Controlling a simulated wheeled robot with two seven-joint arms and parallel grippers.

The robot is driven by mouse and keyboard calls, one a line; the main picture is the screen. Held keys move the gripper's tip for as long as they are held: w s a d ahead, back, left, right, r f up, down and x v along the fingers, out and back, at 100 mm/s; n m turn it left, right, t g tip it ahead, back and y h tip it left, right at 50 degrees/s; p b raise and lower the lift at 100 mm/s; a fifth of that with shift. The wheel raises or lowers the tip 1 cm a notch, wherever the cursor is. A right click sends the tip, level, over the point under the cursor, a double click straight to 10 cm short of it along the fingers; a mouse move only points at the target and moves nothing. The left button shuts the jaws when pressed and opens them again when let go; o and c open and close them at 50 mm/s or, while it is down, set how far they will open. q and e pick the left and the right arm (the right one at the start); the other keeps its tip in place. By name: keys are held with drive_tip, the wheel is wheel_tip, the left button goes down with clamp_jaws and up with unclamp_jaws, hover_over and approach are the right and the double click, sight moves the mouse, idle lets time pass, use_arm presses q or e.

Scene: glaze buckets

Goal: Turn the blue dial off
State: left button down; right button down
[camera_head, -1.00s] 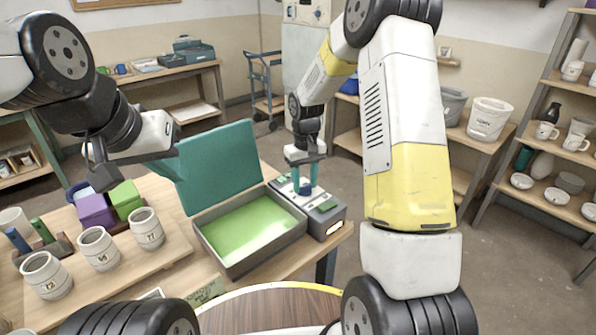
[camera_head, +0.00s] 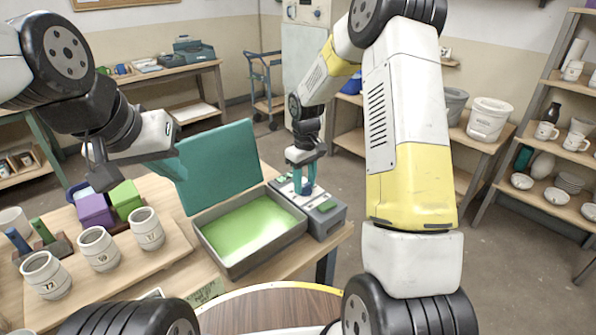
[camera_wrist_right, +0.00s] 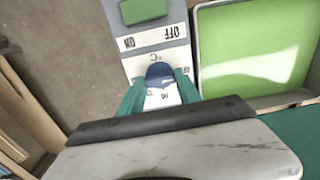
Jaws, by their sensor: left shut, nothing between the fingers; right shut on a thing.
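The blue dial (camera_wrist_right: 160,71) sits on the grey control panel (camera_wrist_right: 158,45) of the box beside the tray. My right gripper (camera_wrist_right: 161,88) is shut on the dial, a teal finger on each side of it. ON and OFF lettering shows upside down on the panel in the wrist view; the dial's exact setting cannot be told. My left gripper (camera_head: 176,168) is shut and empty, left of the raised teal lid.
The tray (camera_head: 230,268) with a bright green inside and raised teal lid (camera_head: 220,165) stands left of the control box. A green block (camera_wrist_right: 143,11) is on the panel. Several cups, such as one labelled cup (camera_head: 147,228), stand on a wooden board at left.

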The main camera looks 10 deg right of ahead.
sight(305, 185)
drive_tip(key=c, duration=0.8)
unclamp_jaws()
drive_tip(key=shift+c, duration=0.2)
drive_tip(key=shift+r, duration=0.1)
drive_tip(key=shift+r, duration=3.85)
drive_tip(key=shift+r, duration=0.2)
drive_tip(key=s+d+r+m+t, duration=0.1)
drive_tip(key=s+r+t, duration=0.1)
drive_tip(key=s+r, duration=0.5)
drive_tip(key=s+r+m+t, duration=0.1)
drive_tip(key=s+r, duration=0.2)
drive_tip(key=s, duration=0.3)
drive_tip(key=s+d+r+m+t+y, duration=0.1)
drive_tip(key=s+r+m, duration=0.1)
drive_tip(key=s, duration=0.5)
drive_tip(key=s+r+m+t+y, duration=0.1)
drive_tip(key=s+r+m+t, duration=0.1)
drive_tip(key=s+r, duration=0.2)
drive_tip(key=s, duration=0.2)
drive_tip(key=shift+s+d+r, duration=0.15)
drive_tip(key=shift+s+r, duration=0.1)
drive_tip(key=shift+s, duration=0.05)
